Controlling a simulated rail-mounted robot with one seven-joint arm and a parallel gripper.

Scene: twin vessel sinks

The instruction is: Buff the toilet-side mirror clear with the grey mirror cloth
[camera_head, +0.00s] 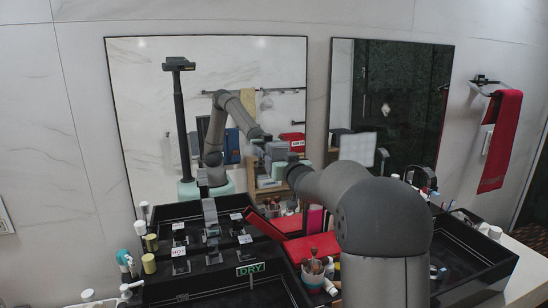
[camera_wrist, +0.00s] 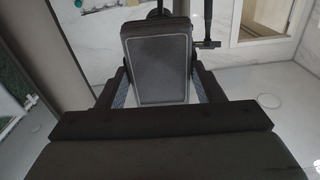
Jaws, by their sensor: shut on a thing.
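My gripper (camera_wrist: 160,82) is shut on a dark grey flat pad with a lighter border, which looks like the grey mirror cloth (camera_wrist: 158,65). In the head view my arm reaches toward the left mirror (camera_head: 140,85); its end overlaps its own reflection, so contact with the glass cannot be told. The right mirror (camera_head: 400,75) hangs beside it and shows a pale whitish square patch (camera_head: 357,148) low on its left; I cannot tell if this is haze or a reflection. Which mirror is toilet-side is not clear.
Twin dark basins stand below the mirrors; the left one bears a DRY label (camera_head: 250,268). Bottles and jars (camera_head: 150,242) crowd its left side. A red towel (camera_head: 500,140) hangs at right.

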